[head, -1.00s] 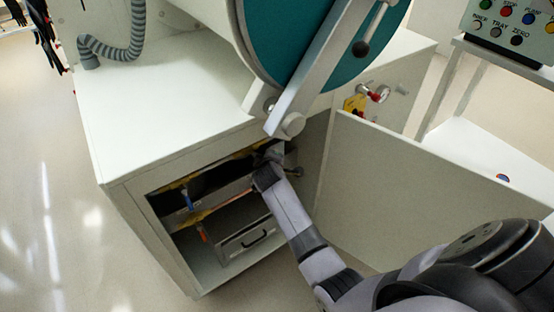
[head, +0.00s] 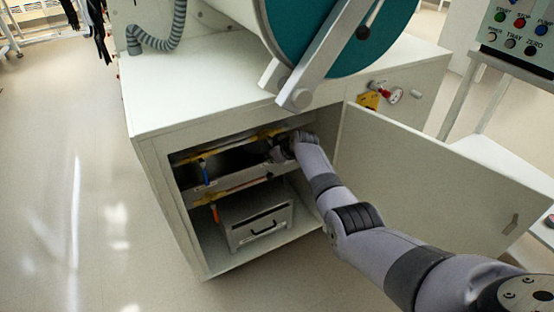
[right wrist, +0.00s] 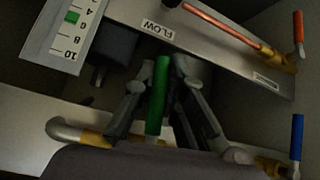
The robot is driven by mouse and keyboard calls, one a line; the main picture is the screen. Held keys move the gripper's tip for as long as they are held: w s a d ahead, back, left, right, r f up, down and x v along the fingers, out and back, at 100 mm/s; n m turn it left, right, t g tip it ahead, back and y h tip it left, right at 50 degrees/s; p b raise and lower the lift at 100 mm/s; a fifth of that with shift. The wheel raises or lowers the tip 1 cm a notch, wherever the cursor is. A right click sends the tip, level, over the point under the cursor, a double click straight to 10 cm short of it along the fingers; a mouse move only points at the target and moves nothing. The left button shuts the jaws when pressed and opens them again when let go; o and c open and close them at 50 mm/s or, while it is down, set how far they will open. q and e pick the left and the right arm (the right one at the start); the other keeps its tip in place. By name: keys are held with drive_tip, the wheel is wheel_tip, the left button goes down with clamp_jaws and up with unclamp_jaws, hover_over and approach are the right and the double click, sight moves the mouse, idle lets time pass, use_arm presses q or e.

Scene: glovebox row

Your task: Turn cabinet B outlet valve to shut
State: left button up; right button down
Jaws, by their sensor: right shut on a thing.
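The open cabinet (head: 165,190) under the glovebox holds yellow-fitted pipes and valve handles. My right gripper (head: 280,150) reaches into the upper right of its opening; in the head view its fingers are mostly hidden in shadow. In the right wrist view the gripper (right wrist: 160,85) is shut on a green lever handle (right wrist: 157,100), which lies between the fingers. A blue handle (head: 203,169) and an orange-red handle (head: 214,213) hang at the left of the opening; the wrist view shows the blue one (right wrist: 297,137) and the orange one (right wrist: 298,28) at its right. I cannot read an outlet label.
The cabinet door (head: 430,180) stands open to the right of my arm. A grey box with a black handle (head: 258,222) sits on the cabinet floor. A panel labelled FLOW (right wrist: 190,35) and a numbered scale (right wrist: 70,28) lie close to the gripper. Floor at left is clear.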

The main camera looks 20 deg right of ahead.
use_arm(q)
drive_tip(key=shift+s+r, duration=0.1)
drive_tip(key=shift+r, duration=0.6)
use_arm(e)
drive_tip(key=shift+a+f+m+y, duration=0.1)
drive_tip(key=shift+a+m+y, duration=0.2)
drive_tip(key=shift+a+y, duration=0.15)
drive_tip(key=c, duration=1.6)
unclamp_jaws()
drive_tip(key=shift+c, duration=0.2)
drive_tip(key=v, duration=1.2)
